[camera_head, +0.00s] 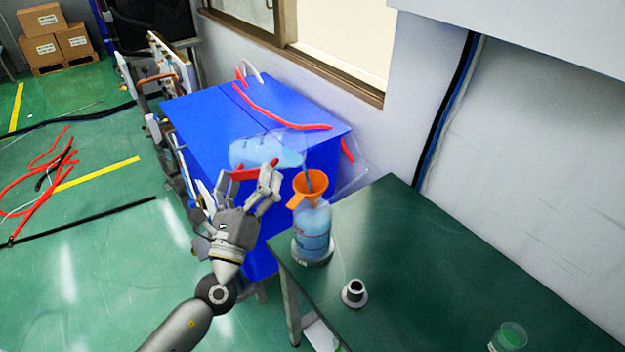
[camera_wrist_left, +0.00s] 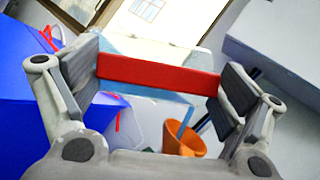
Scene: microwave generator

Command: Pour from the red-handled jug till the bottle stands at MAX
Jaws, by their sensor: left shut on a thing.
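My left gripper (camera_head: 248,174) is shut on the red handle (camera_wrist_left: 158,73) of a clear jug (camera_head: 266,151) holding light-blue liquid. The jug is tilted to the right, its mouth above an orange funnel (camera_head: 310,185). A blue stream runs from the jug into the funnel, and it also shows in the left wrist view, where the funnel (camera_wrist_left: 184,139) is partly cut off from sight. The funnel sits in the neck of a clear bottle (camera_head: 313,229), upright on a round pale base at the table's corner. Blue liquid is in the bottle; its marks are too small to read. My right gripper is out of view.
The green table (camera_head: 440,265) also bears a small black-and-white cap-like part (camera_head: 354,292) and a clear cup with green contents (camera_head: 508,337). A blue cabinet (camera_head: 215,115) stands behind the jug, against the wall. The table's middle is clear.

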